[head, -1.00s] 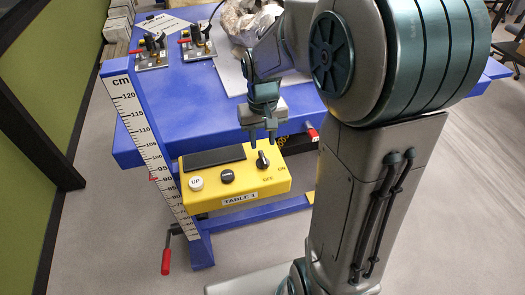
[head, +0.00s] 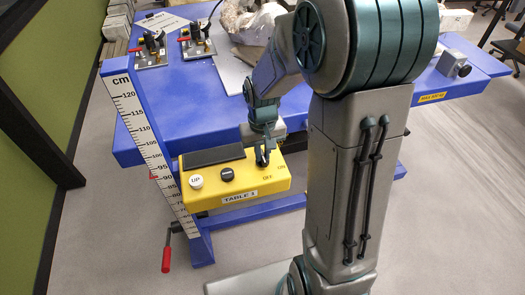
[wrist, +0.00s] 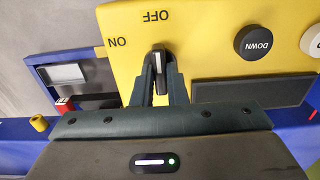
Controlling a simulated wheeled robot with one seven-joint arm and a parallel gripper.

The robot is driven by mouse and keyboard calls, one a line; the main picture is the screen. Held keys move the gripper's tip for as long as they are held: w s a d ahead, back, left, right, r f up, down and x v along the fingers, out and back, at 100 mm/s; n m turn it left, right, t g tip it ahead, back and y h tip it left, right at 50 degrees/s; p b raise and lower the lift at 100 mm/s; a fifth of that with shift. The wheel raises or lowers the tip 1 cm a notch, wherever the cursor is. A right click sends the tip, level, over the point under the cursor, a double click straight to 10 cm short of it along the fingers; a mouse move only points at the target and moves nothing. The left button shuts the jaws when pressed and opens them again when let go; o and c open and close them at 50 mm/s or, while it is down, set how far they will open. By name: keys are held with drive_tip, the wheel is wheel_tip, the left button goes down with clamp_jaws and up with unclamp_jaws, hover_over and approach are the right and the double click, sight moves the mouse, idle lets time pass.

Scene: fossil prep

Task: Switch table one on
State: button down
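The yellow control box (head: 225,196) labelled TABLE 1 is at the front edge of the blue table (head: 160,103). Its black rotary knob (wrist: 158,62) has a white line that points toward the OFF mark; ON is marked to the side. My gripper (head: 262,157) is down at the box, its two fingers on either side of the knob. In the wrist view my gripper (wrist: 159,72) looks closed against the knob's sides. In the head view the fingers hide most of the knob.
The box also has a white UP button (head: 196,181), a black DOWN button (head: 227,174) and a dark display (head: 214,156). A cm scale (head: 140,130) stands at the left, with a red-handled crank (head: 166,258) below. Two clamp fixtures (head: 151,50) are on the table.

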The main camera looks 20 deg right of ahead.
sight(263, 156)
drive_tip(key=shift+n, duration=0.4)
drive_tip(key=n, duration=1.1)
drive_tip(key=shift+w+r, duration=0.1)
idle(0.6)
drive_tip(key=c, duration=1.4)
unclamp_jaws()
drive_tip(key=shift+c, duration=0.2)
wheel_tip(263, 156, up, 14)
